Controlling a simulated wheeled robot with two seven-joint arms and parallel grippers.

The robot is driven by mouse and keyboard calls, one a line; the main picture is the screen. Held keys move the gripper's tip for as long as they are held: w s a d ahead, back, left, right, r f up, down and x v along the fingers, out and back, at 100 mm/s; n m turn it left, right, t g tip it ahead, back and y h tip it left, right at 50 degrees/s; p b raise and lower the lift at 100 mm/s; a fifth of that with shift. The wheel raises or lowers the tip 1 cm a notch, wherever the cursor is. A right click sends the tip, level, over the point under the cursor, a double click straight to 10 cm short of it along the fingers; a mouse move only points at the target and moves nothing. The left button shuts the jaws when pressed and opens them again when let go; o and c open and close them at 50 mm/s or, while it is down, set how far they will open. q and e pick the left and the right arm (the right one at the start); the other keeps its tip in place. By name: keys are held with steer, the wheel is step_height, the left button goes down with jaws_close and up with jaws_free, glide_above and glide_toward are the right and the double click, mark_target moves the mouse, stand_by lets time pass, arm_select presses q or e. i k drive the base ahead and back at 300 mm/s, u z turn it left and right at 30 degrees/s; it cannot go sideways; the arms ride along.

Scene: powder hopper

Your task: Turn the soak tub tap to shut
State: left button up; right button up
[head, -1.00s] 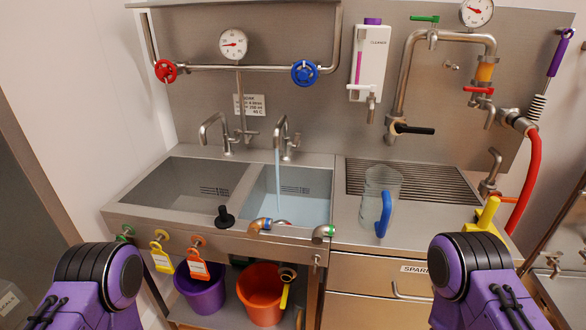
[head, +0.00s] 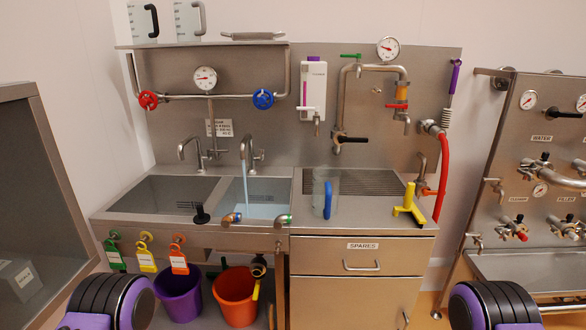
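Two sink basins are set in the steel bench: a left basin (head: 160,194), and a right basin (head: 252,205) with pale blue water in it. Over the left basin stands a steel tap (head: 190,143) with no stream showing. Over the right basin a second steel tap (head: 251,146) runs a blue stream of water. A small sign (head: 219,128) hangs behind the taps; its text is too small to read surely, so I cannot tell which basin is the soak tub. Only purple and black parts of my two arms show at the bottom corners; neither gripper is in view.
Red (head: 148,100) and blue (head: 263,99) handwheels sit on the pipe above. A clear jug with a blue handle (head: 327,199) and a yellow tool (head: 408,204) stand on the right counter. Purple (head: 178,293) and orange (head: 235,296) buckets are below. A second steel station is at right.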

mark_target(261, 151)
steer(key=z, duration=1.85)
steer(key=i, duration=1.2)
steer(key=u, duration=2.05)
